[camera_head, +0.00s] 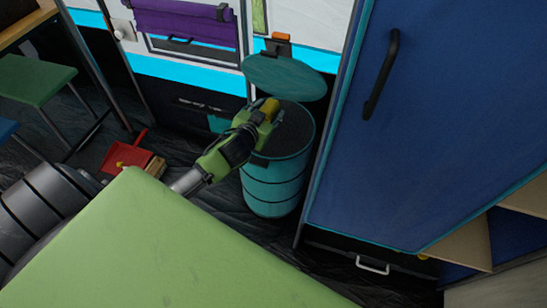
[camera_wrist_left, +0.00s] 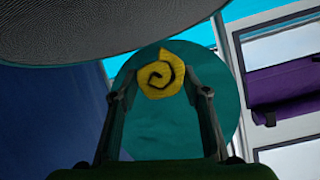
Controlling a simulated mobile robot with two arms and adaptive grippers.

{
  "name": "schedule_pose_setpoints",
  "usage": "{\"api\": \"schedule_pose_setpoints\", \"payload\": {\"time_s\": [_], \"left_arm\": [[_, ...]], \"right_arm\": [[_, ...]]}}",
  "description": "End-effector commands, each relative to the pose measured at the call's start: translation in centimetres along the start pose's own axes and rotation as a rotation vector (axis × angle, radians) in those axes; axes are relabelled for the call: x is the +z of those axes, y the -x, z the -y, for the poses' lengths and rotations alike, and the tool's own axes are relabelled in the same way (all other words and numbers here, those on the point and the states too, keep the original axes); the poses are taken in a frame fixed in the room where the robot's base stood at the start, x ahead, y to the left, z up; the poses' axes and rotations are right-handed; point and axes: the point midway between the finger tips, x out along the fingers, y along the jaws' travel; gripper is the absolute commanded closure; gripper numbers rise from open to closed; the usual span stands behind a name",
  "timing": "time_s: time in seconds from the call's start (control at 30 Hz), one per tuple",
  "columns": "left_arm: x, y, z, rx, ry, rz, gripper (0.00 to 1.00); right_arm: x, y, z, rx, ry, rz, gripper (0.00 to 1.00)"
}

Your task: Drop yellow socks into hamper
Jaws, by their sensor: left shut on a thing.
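My left gripper (camera_head: 266,112) is shut on the rolled yellow socks (camera_head: 270,106). It holds them over the near left part of the open top of the teal hamper (camera_head: 275,185). The hamper is a round barrel with dark bands, and its teal lid (camera_head: 285,77) is raised at the back. In the left wrist view the socks (camera_wrist_left: 161,75) show as a yellow spiral between the two fingertips, with the round teal lid (camera_wrist_left: 165,130) behind them. The inside of the hamper is dark. My right gripper is not in view.
A tall blue cabinet (camera_head: 440,110) with a dark handle stands close to the hamper's right. A red dustpan (camera_head: 127,155) lies on the dark floor to the left. A green stool (camera_head: 35,80) stands at the far left. A light green surface (camera_head: 150,250) fills the foreground.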

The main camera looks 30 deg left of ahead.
Motion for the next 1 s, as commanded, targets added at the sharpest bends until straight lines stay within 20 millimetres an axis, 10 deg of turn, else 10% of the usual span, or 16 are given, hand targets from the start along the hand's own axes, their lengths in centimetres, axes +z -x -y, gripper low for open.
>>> {"api": "schedule_pose_setpoints", "payload": {"time_s": [0.3, 0.4, 1.0], "left_arm": [[0.0, 0.0, 0.0, 0.0, 0.0, -0.001, 0.74], [0.0, 0.0, 0.0, 0.0, 0.0, -0.001, 0.38], [0.2, 2.5, 0.0, 0.001, 0.0, 0.001, 0.38]], "right_arm": [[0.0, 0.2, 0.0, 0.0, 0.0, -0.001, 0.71], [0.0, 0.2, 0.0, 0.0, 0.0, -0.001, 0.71], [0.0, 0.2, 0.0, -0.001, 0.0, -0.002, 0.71]]}}
